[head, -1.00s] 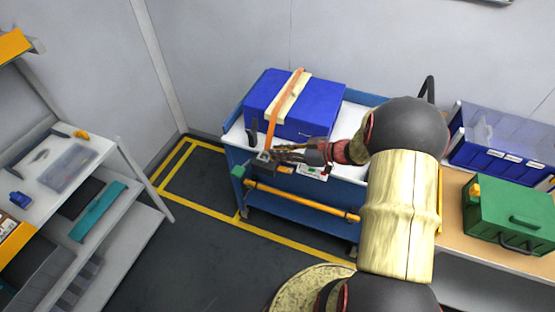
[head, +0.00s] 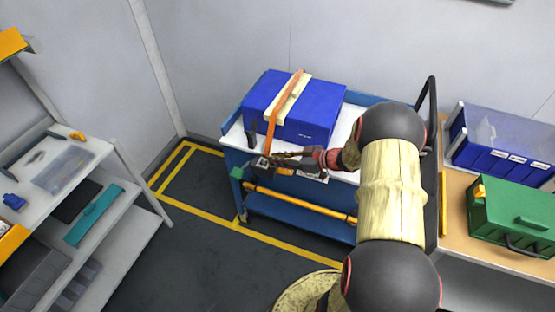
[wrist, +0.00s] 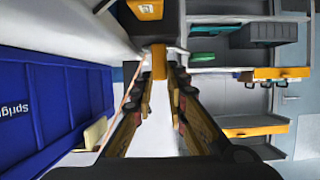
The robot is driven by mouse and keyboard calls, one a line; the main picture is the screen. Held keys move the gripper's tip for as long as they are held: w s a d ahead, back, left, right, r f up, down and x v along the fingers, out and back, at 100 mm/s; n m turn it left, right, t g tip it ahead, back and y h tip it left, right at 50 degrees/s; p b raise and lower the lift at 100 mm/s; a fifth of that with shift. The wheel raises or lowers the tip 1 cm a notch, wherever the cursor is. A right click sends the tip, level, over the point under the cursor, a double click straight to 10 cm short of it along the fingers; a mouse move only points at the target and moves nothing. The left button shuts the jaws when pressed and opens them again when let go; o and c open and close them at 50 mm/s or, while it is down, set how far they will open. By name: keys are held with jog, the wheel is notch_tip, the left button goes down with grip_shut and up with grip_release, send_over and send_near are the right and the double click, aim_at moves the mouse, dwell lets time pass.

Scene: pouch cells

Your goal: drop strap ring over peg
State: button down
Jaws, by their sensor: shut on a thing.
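A blue box (head: 320,103) sits on the blue trolley with a cream strip (head: 288,98) across its lid. An orange strap (head: 272,128) runs over the lid and down the front to my gripper (head: 274,160). A small grey square ring (head: 261,162) shows at the strap's lower end, at the fingertips. In the wrist view, my gripper (wrist: 159,82) is shut around an orange piece (wrist: 159,62) at its tips. The strap is a thin orange line (wrist: 129,72) beside the left finger. I cannot make out the peg clearly; my gripper may hide it.
The trolley (head: 232,157) has a green corner block (head: 237,173) and a yellow-orange bar (head: 300,202) along its front. A green case (head: 510,215) is on the right bench. Grey shelves (head: 125,235) stand left; floor between is clear.

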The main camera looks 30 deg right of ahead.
jog(key=shift+f, duration=0.15)
jog(key=c, duration=1.8)
grip_release()
jog(key=shift+o, duration=0.2)
